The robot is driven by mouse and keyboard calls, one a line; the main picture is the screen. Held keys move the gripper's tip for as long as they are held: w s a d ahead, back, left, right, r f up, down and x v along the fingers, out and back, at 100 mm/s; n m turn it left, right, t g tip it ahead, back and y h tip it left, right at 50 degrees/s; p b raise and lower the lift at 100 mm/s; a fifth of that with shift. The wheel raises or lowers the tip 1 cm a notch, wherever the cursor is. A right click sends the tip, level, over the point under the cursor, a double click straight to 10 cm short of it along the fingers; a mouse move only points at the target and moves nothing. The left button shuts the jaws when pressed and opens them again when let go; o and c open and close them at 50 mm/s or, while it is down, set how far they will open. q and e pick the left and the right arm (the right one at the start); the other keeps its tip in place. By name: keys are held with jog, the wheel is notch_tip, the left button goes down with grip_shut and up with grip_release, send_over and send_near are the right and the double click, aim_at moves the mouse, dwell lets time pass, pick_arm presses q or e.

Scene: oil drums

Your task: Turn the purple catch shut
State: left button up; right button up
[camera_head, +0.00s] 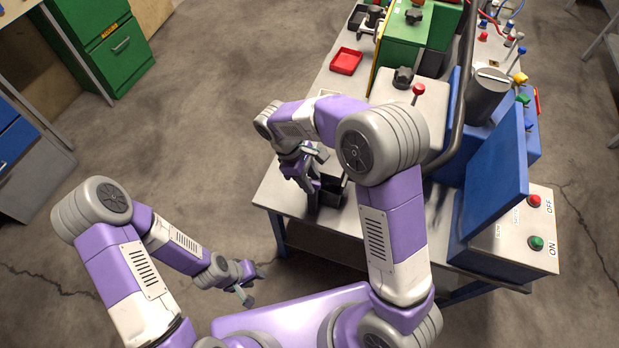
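I cannot make out a purple catch apart from my own purple arm parts; it may be hidden or too small. My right gripper (312,182) reaches over the bench's left end, beside a small black open box (331,192). Its fingers are small and partly covered by the wrist, so I cannot tell whether they are open or touch the box. My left gripper (252,285) hangs low over the floor, left of the bench. Its two fingertips look spread apart with nothing between them.
The metal bench (285,195) carries a red tray (346,61), a green machine (404,45), a grey cylinder (487,97) and a blue panel (497,170). A control box (510,236) has ON and OFF buttons. Green drawers (117,52) stand far left. Floor between is clear.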

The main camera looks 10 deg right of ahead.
grip_shut()
dwell(0.4)
jog(key=m+p, duration=0.2)
jog(key=shift+w+d+r+m+g+y, duration=0.1)
jog(key=shift+r+m+g+y, duration=0.05)
jog(key=shift+m+g+y, duration=0.2)
jog(key=m+y+p, duration=0.1)
jog(key=m+p, duration=0.1)
jog(key=m, duration=0.1)
jog(key=shift+w+d+m+g, duration=0.1)
jog(key=shift+d+m+g, duration=0.05)
jog(key=shift+m+g, duration=0.2)
jog(key=m+y+p, duration=0.2)
jog(key=m, duration=0.3)
jog(key=shift+d+p, duration=0.2)
jog(key=shift+p, duration=0.1)
jog(key=m, duration=0.2)
jog(key=m+y+p, duration=0.1)
jog(key=m, duration=0.1)
jog(key=m+y, duration=0.1)
jog(key=m, duration=0.1)
jog(key=shift+d+m+y+p, duration=0.25)
jog(key=shift+m+p, duration=0.05)
